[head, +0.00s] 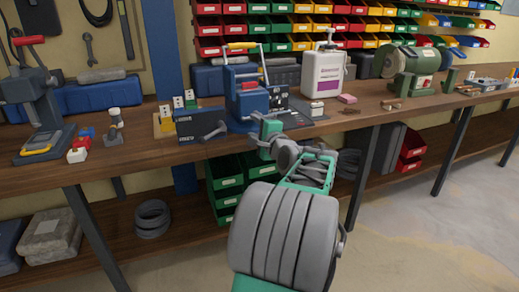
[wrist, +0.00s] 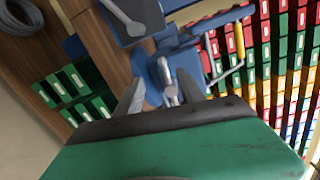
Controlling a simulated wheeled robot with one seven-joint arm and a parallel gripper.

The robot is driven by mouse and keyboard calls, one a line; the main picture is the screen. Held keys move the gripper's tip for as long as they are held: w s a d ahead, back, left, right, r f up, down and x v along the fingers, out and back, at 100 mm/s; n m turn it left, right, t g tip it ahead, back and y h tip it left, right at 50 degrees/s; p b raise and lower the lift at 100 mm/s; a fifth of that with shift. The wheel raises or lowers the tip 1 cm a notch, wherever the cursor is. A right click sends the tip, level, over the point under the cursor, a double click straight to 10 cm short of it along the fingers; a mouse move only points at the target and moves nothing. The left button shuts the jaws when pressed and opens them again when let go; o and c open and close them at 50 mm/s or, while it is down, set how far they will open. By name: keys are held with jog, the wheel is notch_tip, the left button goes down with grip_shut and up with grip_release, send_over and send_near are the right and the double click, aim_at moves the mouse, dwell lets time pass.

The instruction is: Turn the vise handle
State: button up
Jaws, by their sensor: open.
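The blue vise (head: 243,98) stands at the front edge of the wooden bench, in the middle of the head view. In the wrist view the vise (wrist: 152,72) is straight ahead of my gripper (wrist: 162,84). The grey vise handle (wrist: 170,94) shows between my two grey fingers, which are apart; I cannot tell whether either finger touches it. In the head view my gripper (head: 264,133) is in front of the vise at the bench edge and hides the handle.
Left of the vise is a dark blue box (head: 193,127) with a grey lever (head: 215,131) projecting forward. A white jug (head: 322,75) and a green bench grinder (head: 410,66) stand to the right. Green bins (head: 226,185) sit under the bench. The floor in front is clear.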

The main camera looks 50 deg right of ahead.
jog(key=shift+m+h, duration=0.6)
jog(key=shift+m, duration=0.2)
jog(key=w+d, duration=0.1)
jog(key=d, duration=0.1)
jog(key=w+d, duration=0.1)
jog(key=d, duration=0.1)
jog(key=w+d+b, duration=0.1)
jog(key=w+d, duration=0.1)
jog(key=d, duration=0.1)
jog(key=shift+r, duration=0.1)
jog(key=shift+c, duration=0.4)
grip_shut()
